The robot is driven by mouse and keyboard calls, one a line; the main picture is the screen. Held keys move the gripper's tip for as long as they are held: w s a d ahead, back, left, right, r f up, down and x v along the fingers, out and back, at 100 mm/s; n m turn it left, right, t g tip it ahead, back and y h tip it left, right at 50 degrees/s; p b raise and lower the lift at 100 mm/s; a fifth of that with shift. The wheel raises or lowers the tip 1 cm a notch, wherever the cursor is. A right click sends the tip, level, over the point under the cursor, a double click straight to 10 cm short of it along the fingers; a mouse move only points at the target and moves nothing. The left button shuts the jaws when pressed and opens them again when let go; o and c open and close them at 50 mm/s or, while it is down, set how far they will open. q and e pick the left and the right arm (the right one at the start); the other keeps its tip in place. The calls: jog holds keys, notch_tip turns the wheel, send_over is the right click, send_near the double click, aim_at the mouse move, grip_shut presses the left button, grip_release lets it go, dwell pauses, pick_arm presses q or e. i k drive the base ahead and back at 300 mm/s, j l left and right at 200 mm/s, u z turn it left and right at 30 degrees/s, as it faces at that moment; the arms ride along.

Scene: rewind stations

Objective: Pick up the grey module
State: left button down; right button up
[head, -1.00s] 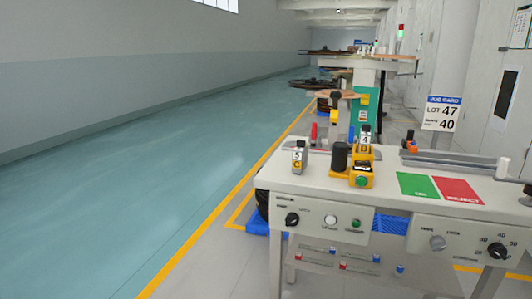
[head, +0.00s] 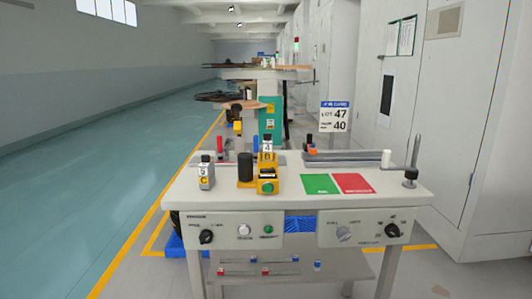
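A grey module (head: 206,174) with a white "5" label and a yellow "C" label stands upright on the left end of the white workbench (head: 300,205). A second module (head: 267,150), labelled "4" and "B", stands at the yellow device (head: 268,185) in the middle of the bench; I cannot tell whether it is seated in it. Neither of my grippers is in view.
A black cylinder (head: 245,167) stands beside the yellow device. Green (head: 321,184) and red (head: 353,183) mats lie on the right, with a job card sign (head: 334,117) behind. Clear floor (head: 75,190) lies to the left. White cabinets (head: 480,130) stand at the right.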

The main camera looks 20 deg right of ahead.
aim_at(267, 143)
jog(key=i+l+z, duration=0.1)
jog(key=i+l, duration=1)
